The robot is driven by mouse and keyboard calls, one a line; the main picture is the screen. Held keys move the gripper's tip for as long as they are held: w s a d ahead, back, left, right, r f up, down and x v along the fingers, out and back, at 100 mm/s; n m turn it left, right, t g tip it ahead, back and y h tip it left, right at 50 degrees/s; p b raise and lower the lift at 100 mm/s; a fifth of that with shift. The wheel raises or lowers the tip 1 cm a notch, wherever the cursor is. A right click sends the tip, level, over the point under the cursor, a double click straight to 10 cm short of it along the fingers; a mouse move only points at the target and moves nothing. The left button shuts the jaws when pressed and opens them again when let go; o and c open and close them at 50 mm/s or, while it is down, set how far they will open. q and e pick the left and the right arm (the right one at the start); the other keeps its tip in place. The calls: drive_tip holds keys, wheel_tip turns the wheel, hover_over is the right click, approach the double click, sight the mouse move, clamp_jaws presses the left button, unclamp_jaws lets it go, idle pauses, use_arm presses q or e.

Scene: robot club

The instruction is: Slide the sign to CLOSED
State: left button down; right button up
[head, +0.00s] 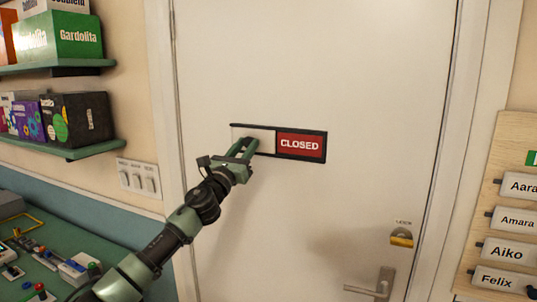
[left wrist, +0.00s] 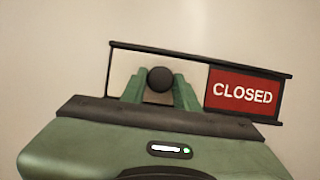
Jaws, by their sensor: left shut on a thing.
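The sign (head: 301,145) is mounted on the white door and also shows in the left wrist view (left wrist: 243,93). Its black frame has a red CLOSED panel exposed on the right. A white slider panel (left wrist: 124,70) covers the left half. A round black knob (left wrist: 160,79) stands out from the slider. My left gripper (head: 246,147) is at the left half of the sign. In the left wrist view its green fingers (left wrist: 160,90) are on either side of the knob, shut on it. My right gripper is in neither view.
Shelves with boxes (head: 75,118) and a green workbench (head: 90,240) stand on the left. A name board (head: 487,200) hangs on the right.

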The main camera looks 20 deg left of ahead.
use_arm(q)
drive_tip(key=shift+a+f, duration=0.1)
drive_tip(key=shift+a, duration=0.2)
drive_tip(key=shift+d, duration=0.1)
drive_tip(key=c, duration=1.1)
unclamp_jaws()
drive_tip(key=shift+o, duration=0.2)
drive_tip(key=shift+a, duration=0.2)
